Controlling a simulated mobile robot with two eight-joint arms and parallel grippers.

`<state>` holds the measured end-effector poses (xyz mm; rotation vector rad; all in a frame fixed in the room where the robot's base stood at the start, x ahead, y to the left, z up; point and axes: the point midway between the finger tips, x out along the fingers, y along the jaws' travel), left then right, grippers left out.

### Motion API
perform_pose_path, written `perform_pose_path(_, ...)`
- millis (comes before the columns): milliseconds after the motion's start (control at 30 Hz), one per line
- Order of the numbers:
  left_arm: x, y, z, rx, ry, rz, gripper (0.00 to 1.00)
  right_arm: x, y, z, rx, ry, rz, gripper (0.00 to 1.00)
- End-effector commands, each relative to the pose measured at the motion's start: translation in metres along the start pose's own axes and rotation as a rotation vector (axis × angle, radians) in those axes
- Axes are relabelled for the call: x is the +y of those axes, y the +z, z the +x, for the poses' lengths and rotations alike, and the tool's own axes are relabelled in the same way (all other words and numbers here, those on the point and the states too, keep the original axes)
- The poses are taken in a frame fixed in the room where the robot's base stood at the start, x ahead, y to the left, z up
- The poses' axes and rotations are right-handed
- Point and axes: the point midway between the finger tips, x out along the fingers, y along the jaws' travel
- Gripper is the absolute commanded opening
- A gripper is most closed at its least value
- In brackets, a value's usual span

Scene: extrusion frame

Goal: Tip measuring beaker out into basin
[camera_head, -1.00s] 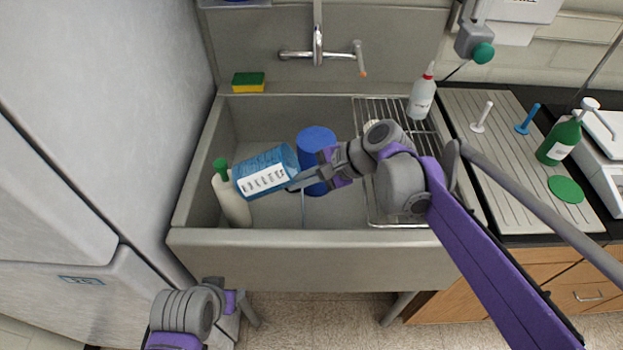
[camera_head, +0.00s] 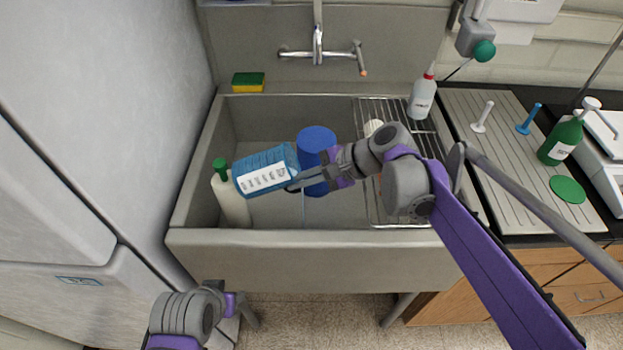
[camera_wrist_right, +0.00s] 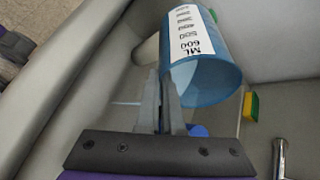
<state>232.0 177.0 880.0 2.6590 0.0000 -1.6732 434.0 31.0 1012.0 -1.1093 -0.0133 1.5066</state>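The measuring beaker (camera_head: 272,160) is blue with a white scale label and is held over the basin (camera_head: 345,212), lying strongly tilted with its open mouth to the right. In the right wrist view the beaker (camera_wrist_right: 212,82) shows its mouth towards the camera. My right gripper (camera_head: 298,182) is shut on the beaker's wall near the rim; its fingers also show in the wrist view (camera_wrist_right: 163,105). A thin pale streak runs below the mouth; I cannot tell surely whether it is liquid. My left gripper (camera_head: 232,303) is low in front of the basin, its fingers unclear.
A white bottle with a green cap (camera_head: 232,198) stands just left of the beaker. A blue cylinder (camera_head: 316,141) stands behind my right gripper. A wire rack (camera_head: 398,211) fills the basin's right. A sponge (camera_head: 248,82), squeeze bottle (camera_head: 422,97) and tap (camera_head: 318,50) are around it.

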Motion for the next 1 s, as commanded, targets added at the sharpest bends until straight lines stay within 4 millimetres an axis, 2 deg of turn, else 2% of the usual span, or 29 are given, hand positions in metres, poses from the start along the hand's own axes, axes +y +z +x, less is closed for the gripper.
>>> perform_pose_path(1000, 0.0, 0.0052, 0.0072, -0.003, 0.0, 0.0, 0.5, 0.0, -0.0016, -0.0026, -0.057, -0.04, 0.018, 0.0)
